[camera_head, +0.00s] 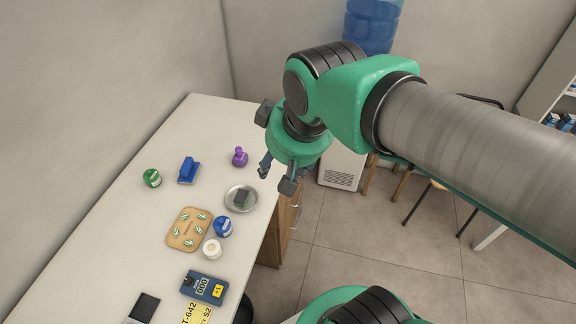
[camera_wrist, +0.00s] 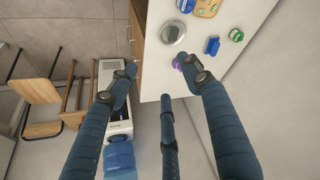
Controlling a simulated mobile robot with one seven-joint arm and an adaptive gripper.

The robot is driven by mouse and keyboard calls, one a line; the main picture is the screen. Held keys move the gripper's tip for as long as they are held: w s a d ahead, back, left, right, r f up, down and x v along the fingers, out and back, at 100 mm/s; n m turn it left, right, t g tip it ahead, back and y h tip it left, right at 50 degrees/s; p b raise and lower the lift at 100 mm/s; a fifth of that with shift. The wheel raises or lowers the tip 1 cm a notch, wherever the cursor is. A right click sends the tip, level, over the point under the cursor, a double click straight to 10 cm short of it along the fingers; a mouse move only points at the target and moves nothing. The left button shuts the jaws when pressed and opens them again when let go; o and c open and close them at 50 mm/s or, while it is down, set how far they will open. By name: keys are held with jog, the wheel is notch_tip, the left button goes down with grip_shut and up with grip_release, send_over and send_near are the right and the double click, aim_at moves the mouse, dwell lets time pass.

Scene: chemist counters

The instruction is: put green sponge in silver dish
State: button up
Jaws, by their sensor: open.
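The silver dish (camera_head: 229,206) stands near the right edge of the white counter, left of my gripper. A dark green block, which looks like the green sponge (camera_head: 241,197), lies inside the dish. My gripper (camera_head: 276,177) is open and empty, apart from the dish, above and beyond the counter's right edge. In the wrist view, the dish (camera_wrist: 181,38) shows at the top with the sponge (camera_wrist: 172,32) small in it. The spread fingers (camera_wrist: 160,68) show in front with nothing between them.
On the white counter (camera_head: 120,235) stand a purple object (camera_head: 239,157), a blue object (camera_head: 189,170), a green round one (camera_head: 152,178), a tan board (camera_head: 189,229), a blue round one (camera_head: 222,227), a white round one (camera_head: 212,249) and a blue device (camera_head: 205,286).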

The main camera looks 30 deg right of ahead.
jog(key=shift+m+t, duration=0.3)
jog(key=shift+m, duration=0.2)
jog(key=s, duration=0.4)
jog(key=shift+d+r, duration=0.15)
jog(key=shift+r, duration=0.2)
jog(key=shift+f, duration=0.3)
